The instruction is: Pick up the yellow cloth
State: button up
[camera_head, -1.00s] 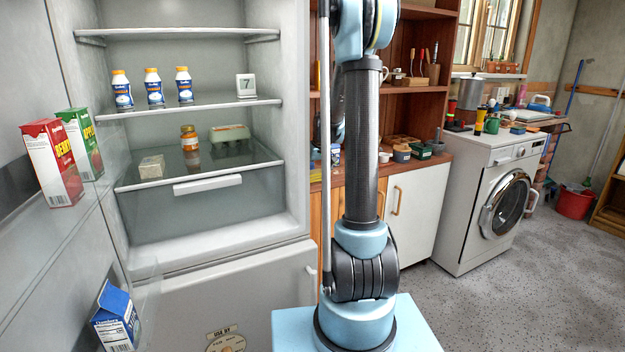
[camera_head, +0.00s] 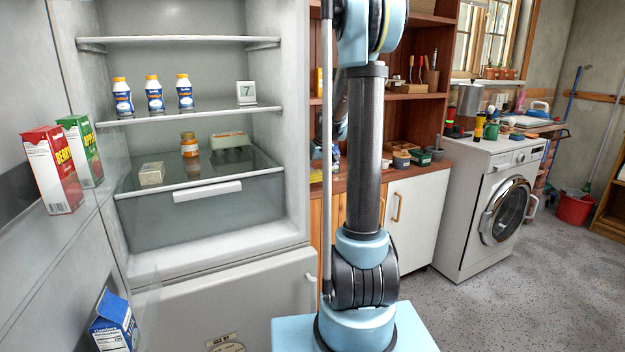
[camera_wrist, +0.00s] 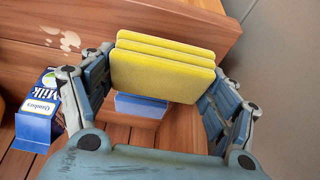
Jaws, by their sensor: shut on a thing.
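The yellow cloth (camera_wrist: 162,72) is a folded stack of several flat layers. In the wrist view it sits between the two fingers of my gripper (camera_wrist: 163,66), which is shut on it at its left and right sides. A blue block-like thing (camera_wrist: 140,105) shows just below the cloth, partly hidden by it. In the head view my gripper is out of sight. A small yellow patch (camera_head: 319,82) shows left of my arm there; I cannot tell whether it is the cloth.
Reddish wooden boards (camera_wrist: 190,25) lie around my gripper in the wrist view, with a blue milk carton (camera_wrist: 38,115) at left. The head view shows an open fridge (camera_head: 200,250), a white cabinet (camera_head: 418,215) and a washing machine (camera_head: 495,205). Grey floor (camera_head: 530,290) at right is clear.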

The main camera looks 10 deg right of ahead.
jog(key=s+d, duration=0.2)
jog(key=s, duration=0.6)
jog(key=s+d, duration=0.3)
jog(key=s, duration=0.4)
jog(key=shift+s, duration=0.35)
jog(key=shift+d, duration=0.1)
jog(key=o, duration=0.6)
jog(key=c, duration=0.4)
jog(key=shift+w, duration=0.15)
